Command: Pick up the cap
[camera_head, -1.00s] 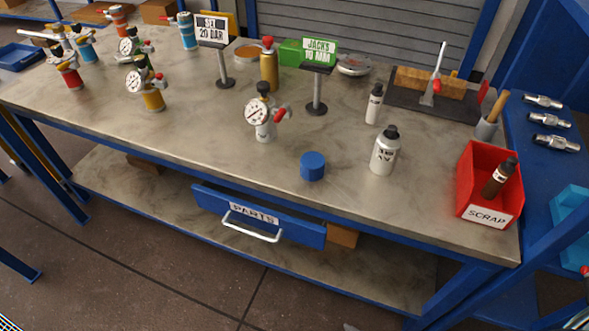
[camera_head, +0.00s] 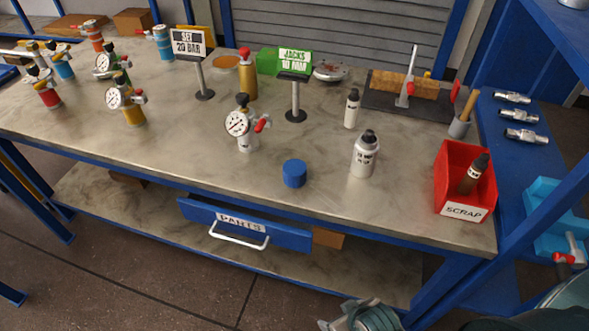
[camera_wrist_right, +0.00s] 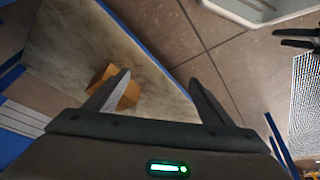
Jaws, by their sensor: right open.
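The blue cap-like cylinder (camera_head: 294,173) stands on the bench top near its front edge, left of a grey-white bottle (camera_head: 365,154). Nothing touches it. My right gripper (camera_head: 347,318) is low at the bottom edge of the head view, in front of the bench and well below the cap. In the right wrist view its two fingers (camera_wrist_right: 162,80) are spread and empty. The cap does not show in the wrist view.
A gauge with a red lever (camera_head: 243,126) stands behind and left of the cap. A red scrap bin (camera_head: 464,180) stands at the right. A blue parts drawer (camera_head: 250,222) projects below the bench front. The bench top around the cap is clear.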

